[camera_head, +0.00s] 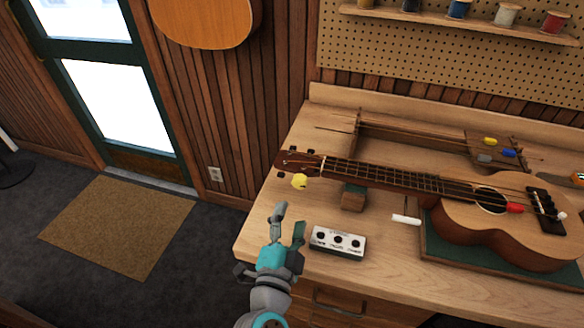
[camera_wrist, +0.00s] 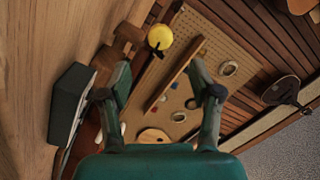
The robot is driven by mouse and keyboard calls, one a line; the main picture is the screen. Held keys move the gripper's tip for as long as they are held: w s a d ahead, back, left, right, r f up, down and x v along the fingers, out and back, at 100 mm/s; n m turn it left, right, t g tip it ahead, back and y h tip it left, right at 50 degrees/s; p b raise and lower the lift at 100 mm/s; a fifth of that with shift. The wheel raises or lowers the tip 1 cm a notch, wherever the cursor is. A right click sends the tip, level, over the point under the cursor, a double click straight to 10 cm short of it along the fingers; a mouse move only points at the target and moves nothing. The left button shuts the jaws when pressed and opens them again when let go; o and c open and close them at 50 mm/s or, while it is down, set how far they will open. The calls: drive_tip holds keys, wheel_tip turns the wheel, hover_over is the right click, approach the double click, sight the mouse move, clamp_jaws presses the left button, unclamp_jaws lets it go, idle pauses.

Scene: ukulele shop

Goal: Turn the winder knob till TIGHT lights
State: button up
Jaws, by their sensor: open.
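The ukulele (camera_head: 470,225) lies on the workbench, its headstock (camera_head: 301,162) pointing left. A yellow knob (camera_head: 299,181), seemingly the winder knob, sits just below the headstock. It also shows in the wrist view (camera_wrist: 160,37), above and beyond my fingertips, with a small dark part on it. A white-faced box (camera_head: 338,241) with three dark round lamps stands near the bench's front edge; none looks lit, and its lettering is too small to read. My gripper (camera_head: 291,216) is open and empty, left of the box and below the knob, apart from both.
A wooden block (camera_head: 354,198) supports the neck, and the body rests on a green pad (camera_head: 432,243). A small white piece (camera_head: 406,219) lies between. A wooden rack (camera_head: 400,135) stands behind the neck. The bench's left front corner is bare.

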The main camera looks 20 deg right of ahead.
sight(298, 186)
drive_tip(key=x, duration=1)
drive_tip(key=shift+w+d+r, duration=0.1)
drive_tip(key=shift+w+d, duration=0.15)
drive_tip(key=shift+w, duration=0.05)
drive_tip(key=c, duration=1.2)
drive_tip(key=shift+o, duration=0.2)
drive_tip(key=shift+m, duration=0.3)
drive_tip(key=m, duration=0.4)
drive_tip(key=shift+m+h, duration=0.3)
drive_tip(key=m, duration=0.5)
drive_tip(key=shift+m, duration=0.4)
